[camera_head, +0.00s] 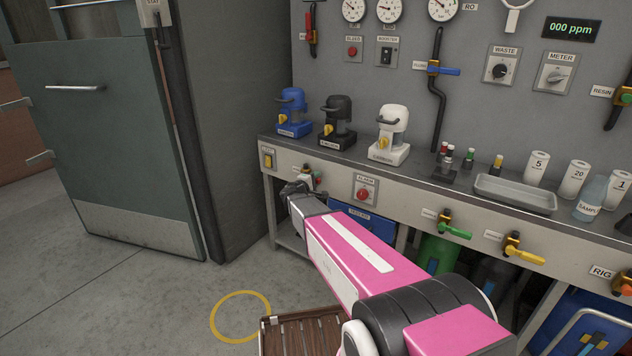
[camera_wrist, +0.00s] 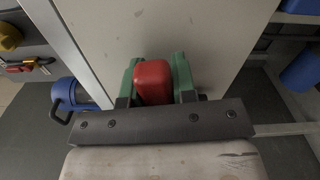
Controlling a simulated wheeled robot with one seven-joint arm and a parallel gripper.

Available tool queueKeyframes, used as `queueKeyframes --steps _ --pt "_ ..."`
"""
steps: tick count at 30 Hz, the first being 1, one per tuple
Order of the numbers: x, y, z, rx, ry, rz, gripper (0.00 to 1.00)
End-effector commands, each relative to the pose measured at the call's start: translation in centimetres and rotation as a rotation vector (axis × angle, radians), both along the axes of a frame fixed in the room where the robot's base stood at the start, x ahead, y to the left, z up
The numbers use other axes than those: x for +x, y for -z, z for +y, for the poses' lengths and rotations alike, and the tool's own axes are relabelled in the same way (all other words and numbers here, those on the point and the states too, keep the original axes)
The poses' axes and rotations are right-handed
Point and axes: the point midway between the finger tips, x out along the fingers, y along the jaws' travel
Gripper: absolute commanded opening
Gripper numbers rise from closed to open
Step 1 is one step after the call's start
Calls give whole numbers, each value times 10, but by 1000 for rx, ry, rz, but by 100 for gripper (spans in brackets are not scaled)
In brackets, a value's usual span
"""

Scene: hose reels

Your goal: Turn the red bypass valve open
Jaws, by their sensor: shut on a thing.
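My gripper (camera_head: 312,181) is at the front face of the bench, left of the red alarm button, and my own arm partly hides the spot. In the wrist view its two green fingers (camera_wrist: 154,72) are closed on either side of a red handle (camera_wrist: 153,84). A little of this red also shows at the bench front in the head view (camera_head: 318,176). The label beside it is too small to read, and the valve body is mostly hidden. Another red-handled valve (camera_head: 312,28) is on the wall panel at the upper left, apart from my gripper.
The bench (camera_head: 430,185) carries blue, black and white pumps and a metal tray (camera_head: 515,193). Green-handled (camera_head: 455,231) and yellow-handled (camera_head: 524,256) valves stick out of its front to the right. A wooden slatted crate (camera_head: 300,335) is on the floor. Floor at the left is clear.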

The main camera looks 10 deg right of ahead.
Motion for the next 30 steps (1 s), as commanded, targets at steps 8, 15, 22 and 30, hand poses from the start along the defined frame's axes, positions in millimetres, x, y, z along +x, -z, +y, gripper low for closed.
queueKeyframes --steps 8,15,22,30 --pt "3 -16 4 -176 0 175 0" --pt "9 -29 9 -337 -1 336 0" --pt "16 -39 17 -492 -2 490 0" --pt "26 -48 26 -671 -2 671 0"
